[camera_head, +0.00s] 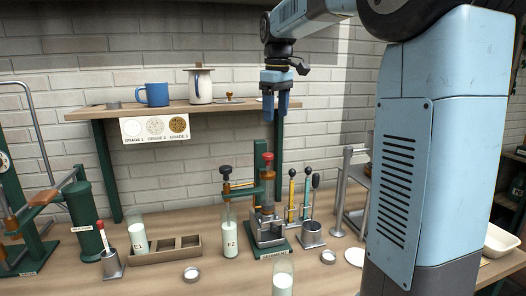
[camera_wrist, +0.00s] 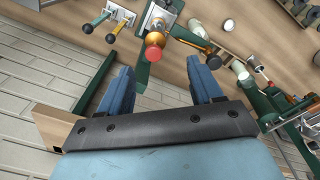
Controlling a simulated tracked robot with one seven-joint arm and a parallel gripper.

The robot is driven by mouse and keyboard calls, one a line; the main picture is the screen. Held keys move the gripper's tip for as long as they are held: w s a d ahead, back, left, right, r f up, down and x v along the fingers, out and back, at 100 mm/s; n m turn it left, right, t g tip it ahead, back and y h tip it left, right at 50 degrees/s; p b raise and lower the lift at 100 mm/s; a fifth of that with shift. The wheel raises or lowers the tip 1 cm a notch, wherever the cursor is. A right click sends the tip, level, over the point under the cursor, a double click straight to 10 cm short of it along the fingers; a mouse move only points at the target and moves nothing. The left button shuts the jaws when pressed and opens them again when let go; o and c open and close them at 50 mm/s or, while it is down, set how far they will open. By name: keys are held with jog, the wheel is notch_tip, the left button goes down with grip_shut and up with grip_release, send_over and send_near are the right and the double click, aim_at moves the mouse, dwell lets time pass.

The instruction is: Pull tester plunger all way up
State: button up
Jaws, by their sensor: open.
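The tester (camera_head: 268,225) stands on the bench on a green base, with a green upright frame. One plunger with a red knob (camera_head: 268,157) rises from it, and a black knob (camera_head: 226,171) tops a second rod at its left. In the wrist view the red knob (camera_wrist: 154,53) shows just beyond the fingertips, roughly between them, and the black knob (camera_wrist: 211,48) lies to its right. My gripper (camera_head: 276,112) is open and empty, pointing down above the red knob and apart from it. Its two blue fingers show in the wrist view (camera_wrist: 158,72).
A wall shelf (camera_head: 190,109) holds a blue mug (camera_head: 153,94) and a white jug (camera_head: 201,88) close left of my gripper. A milk vial (camera_head: 230,238) stands below the black knob. Rods with yellow and black handles (camera_head: 292,195) stand right of the tester.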

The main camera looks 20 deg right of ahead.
jog(key=n, duration=0.2)
send_near(268, 154)
jog(key=shift+g, duration=0.4)
jog(key=f, duration=0.8)
jog(key=shift+w+f, duration=0.35)
grip_shut()
